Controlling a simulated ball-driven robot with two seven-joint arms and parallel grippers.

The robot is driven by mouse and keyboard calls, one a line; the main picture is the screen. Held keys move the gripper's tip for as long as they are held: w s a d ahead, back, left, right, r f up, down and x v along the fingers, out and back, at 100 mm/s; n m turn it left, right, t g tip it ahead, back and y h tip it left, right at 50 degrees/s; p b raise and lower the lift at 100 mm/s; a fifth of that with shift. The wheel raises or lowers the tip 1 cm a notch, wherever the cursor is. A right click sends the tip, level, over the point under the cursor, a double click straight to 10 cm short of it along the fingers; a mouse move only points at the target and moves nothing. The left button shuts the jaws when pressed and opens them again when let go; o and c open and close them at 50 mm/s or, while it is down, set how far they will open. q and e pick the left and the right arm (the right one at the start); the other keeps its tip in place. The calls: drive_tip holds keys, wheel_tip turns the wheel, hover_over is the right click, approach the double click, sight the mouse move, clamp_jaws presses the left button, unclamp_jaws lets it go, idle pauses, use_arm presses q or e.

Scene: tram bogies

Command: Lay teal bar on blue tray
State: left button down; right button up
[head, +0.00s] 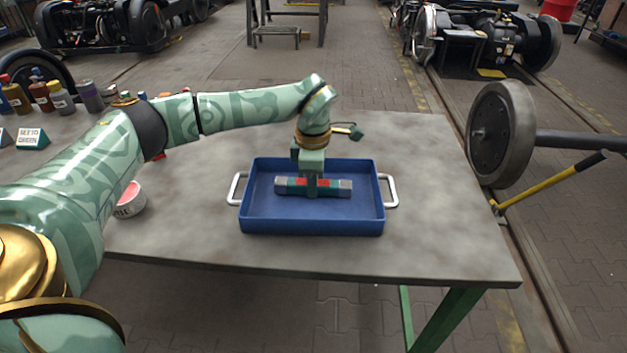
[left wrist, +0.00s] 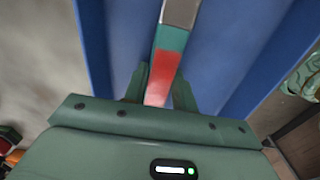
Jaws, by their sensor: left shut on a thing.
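The teal bar (head: 335,187), with red bands and grey ends, lies crosswise inside the outline of the blue tray (head: 310,226) in the head view. My left gripper (head: 312,191) comes down from above and is shut on the bar near its middle. In the left wrist view the bar (left wrist: 171,40) runs up between the two fingers of the gripper (left wrist: 160,90), with the tray (left wrist: 232,50) below it. I cannot tell whether the bar touches the tray floor. My right gripper is not in view.
The tray has a metal handle (head: 391,190) at each short side and stands on a grey table (head: 430,220). Several bottles (head: 60,97) and a small sign (head: 32,139) stand farther left. The table's right part is clear.

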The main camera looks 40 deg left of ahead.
use_arm(q)
drive_tip(key=c, duration=1.1)
unclamp_jaws()
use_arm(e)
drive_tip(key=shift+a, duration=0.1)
use_arm(q)
wheel_tip(320, 180, up, 12)
drive_tip(key=p, duration=0.4)
drive_tip(key=shift+r+p, duration=0.15)
drive_tip(key=shift+p, duration=0.15)
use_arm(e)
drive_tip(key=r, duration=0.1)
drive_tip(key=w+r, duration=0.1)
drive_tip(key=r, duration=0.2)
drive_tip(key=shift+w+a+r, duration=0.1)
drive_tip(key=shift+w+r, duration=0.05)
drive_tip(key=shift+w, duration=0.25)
